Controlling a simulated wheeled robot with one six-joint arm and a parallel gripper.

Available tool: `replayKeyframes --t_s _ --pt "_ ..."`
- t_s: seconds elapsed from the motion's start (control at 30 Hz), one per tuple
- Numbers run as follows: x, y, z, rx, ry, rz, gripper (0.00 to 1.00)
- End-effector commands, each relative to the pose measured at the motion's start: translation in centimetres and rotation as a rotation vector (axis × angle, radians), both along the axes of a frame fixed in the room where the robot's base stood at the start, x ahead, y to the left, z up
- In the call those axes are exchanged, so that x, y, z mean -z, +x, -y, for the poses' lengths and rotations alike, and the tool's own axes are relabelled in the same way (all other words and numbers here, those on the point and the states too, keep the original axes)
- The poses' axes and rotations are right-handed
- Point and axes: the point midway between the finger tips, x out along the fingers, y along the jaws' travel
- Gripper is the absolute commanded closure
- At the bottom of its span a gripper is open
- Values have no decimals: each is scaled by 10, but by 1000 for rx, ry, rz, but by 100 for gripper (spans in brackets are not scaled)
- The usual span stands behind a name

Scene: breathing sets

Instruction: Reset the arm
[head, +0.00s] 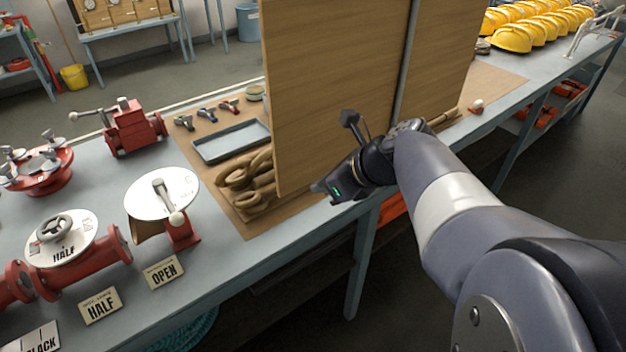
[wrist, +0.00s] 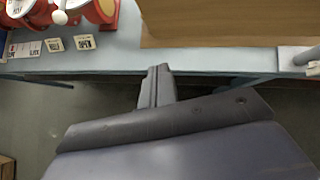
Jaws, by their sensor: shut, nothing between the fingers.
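My gripper (head: 322,190) is at the end of my arm, which reaches in from the right of the head view. It is in front of the bench's front edge, near the lower edge of a tall brown board (head: 335,90). Its fingers are shut with nothing visible between them. In the wrist view the shut fingers (wrist: 158,72) point up toward the bench edge.
The grey bench (head: 222,268) carries a red valve with a lever dial (head: 160,190), a red valve with a HALF dial (head: 62,238), coiled rope (head: 240,180) and a grey tray (head: 230,142). Yellow helmets (head: 515,38) stand far right. The floor before the bench is dark.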

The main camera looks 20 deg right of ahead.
Motion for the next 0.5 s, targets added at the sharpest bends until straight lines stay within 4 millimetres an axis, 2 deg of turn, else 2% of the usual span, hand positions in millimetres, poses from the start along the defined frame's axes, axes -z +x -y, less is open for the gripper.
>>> replayKeyframes --t_s 0.2,0.5 --pt "-25 -23 9 3 -2 4 100" --pt "-37 -35 13 1 -1 0 100"
